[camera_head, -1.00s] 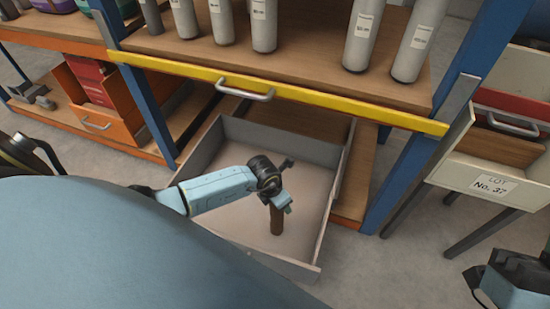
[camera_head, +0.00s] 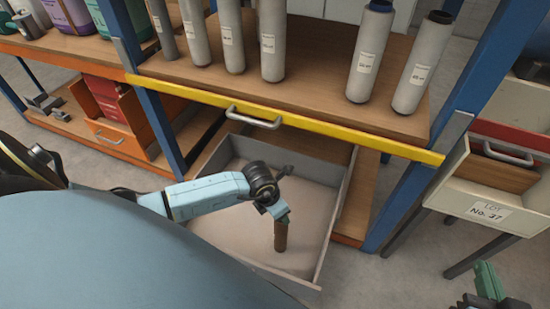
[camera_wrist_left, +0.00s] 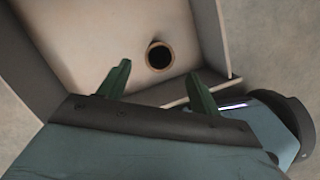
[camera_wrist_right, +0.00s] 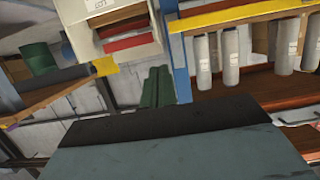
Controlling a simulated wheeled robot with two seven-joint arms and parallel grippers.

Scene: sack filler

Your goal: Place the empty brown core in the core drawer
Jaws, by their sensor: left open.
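The brown core (camera_head: 281,238) stands upright in the open pale grey drawer (camera_head: 336,218). In the left wrist view its round hollow top (camera_wrist_left: 160,57) shows against the drawer floor, just beyond my fingertips. My left gripper (camera_head: 277,210) is open and empty above the core, its two green fingers apart. I cannot tell how large the gap to the core is. My right gripper (camera_head: 488,280) is at the lower right, away from the drawer. In the right wrist view its green fingers (camera_wrist_right: 158,87) are together with nothing visible between them.
Above the drawer is a shelf with a yellow front edge (camera_head: 190,92) and a metal handle (camera_head: 253,118). Several grey rolls (camera_head: 271,45) stand on it. A pale bin labelled Lot No. 37 (camera_head: 487,210) is at the right. An orange box (camera_head: 112,135) is at the left.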

